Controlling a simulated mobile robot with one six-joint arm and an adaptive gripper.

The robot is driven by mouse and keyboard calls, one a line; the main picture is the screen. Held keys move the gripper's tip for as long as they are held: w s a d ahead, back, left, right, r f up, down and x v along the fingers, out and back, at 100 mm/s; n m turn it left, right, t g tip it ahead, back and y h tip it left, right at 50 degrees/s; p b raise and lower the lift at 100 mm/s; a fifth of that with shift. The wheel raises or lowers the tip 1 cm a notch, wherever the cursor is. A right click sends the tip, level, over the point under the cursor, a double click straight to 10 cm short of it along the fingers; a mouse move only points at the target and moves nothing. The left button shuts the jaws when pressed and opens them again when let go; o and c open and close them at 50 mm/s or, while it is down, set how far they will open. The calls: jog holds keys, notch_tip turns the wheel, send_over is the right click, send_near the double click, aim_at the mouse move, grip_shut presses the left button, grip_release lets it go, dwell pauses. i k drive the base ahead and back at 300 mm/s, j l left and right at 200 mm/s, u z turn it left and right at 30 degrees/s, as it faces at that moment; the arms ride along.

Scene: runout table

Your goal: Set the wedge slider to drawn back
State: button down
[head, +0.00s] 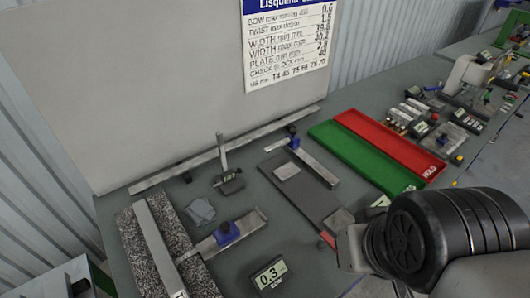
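Two blue sliding blocks sit on metal bars, and I cannot tell for sure which is the wedge slider. One blue block (226,233) is around the middle of a short metal bar (250,222) whose left end reaches the speckled granite plate (177,232). The other blue block (294,143) is at the upper end of a slanting metal bar (318,167), beside a dark flat plate (300,195). My arm enters at the lower right, right of both blocks and apart from them. My gripper's fingers do not show.
A small display reading 0.3 (269,274) stands near the front edge. A stand with an upright post (228,180) rises between the bars. Green (355,158) and red (400,150) trays lie to the right. A long straightedge (215,152) runs along the back panel.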

aim_at(227, 232)
jog(key=u, duration=0.7)
